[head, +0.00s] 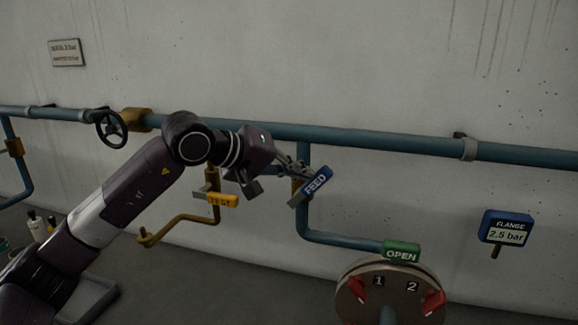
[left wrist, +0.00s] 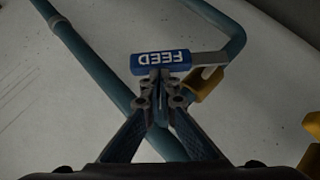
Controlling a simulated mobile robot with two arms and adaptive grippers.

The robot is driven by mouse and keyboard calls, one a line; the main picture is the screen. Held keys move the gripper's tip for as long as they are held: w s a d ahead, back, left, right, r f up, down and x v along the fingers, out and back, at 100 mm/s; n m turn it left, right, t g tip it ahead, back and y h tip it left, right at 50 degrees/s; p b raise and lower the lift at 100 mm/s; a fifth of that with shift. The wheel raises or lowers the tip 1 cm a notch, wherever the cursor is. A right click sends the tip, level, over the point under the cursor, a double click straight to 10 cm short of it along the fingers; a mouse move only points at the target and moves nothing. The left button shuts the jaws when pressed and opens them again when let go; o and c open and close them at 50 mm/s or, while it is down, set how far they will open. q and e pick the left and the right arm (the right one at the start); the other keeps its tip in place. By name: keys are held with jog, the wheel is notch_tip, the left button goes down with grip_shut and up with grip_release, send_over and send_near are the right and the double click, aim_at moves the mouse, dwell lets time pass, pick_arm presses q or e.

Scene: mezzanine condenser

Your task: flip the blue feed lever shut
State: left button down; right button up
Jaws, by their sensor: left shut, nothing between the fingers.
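The blue feed lever (head: 316,181) slants up to the right at a brass valve on the blue drop pipe in the head view. In the left wrist view, the lever's blue grip (left wrist: 160,62) lies across the picture, and its grey bar runs right to the yellow valve body (left wrist: 206,84). My left gripper (head: 303,170) is shut and empty, with its fingertips at the lever's grip. The fingertips (left wrist: 160,82) show just below the grip in the left wrist view; I cannot tell whether they touch it. My right gripper is not in view.
A blue main pipe (head: 390,143) runs along the wall. A green OPEN sign (head: 401,251), a round dial plate (head: 362,306) and a blue flange sign (head: 507,227) are to the right.

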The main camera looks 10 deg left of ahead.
aim_at(321, 185)
pick_arm(q)
jog(key=d+y, duration=0.1)
jog(key=d+f+m+y, duration=0.1)
jog(key=shift+s+d+g, duration=0.1)
jog(key=shift+d+g, duration=0.2)
jog(key=shift+d+f+m+y, duration=0.7)
jog(key=shift+d+m+y, duration=0.15)
jog(key=shift+y, duration=0.25)
jog(key=shift+d+f+m+y+b, duration=0.3)
jog(key=shift+d+f+y+b, duration=0.25)
jog(key=shift+f+b, duration=0.2)
jog(key=shift+d+f+m+y+b, duration=0.25)
jog(key=shift+d+f+y+b, duration=0.15)
jog(key=shift+f+y+b, duration=0.3)
jog(key=shift+s+d+f, duration=0.1)
